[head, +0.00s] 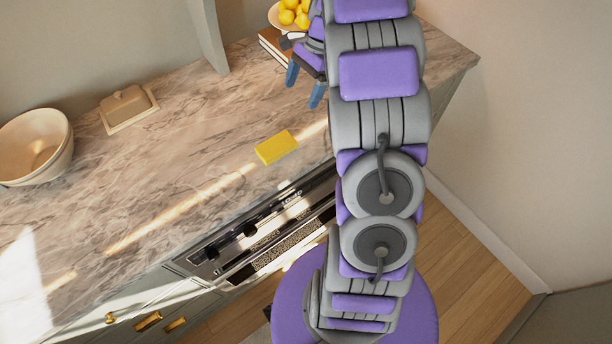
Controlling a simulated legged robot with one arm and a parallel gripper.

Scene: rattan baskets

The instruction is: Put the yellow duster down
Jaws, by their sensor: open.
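The yellow duster (276,147) is a small flat yellow block. It lies on the marble countertop (190,150), near the front edge above the oven. My gripper (304,88) is at the top of the head view, beyond the duster and slightly to its right. Its two blue fingertips point down and are spread apart with nothing between them. The gripper is apart from the duster. My arm hides part of the counter's right side.
A bowl of yellow fruit (290,16) stands on books (277,48) right behind my gripper. A covered butter dish (127,105) and stacked cream bowls (36,147) are at the left. An oven (270,240) is below the counter edge. The counter's middle is clear.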

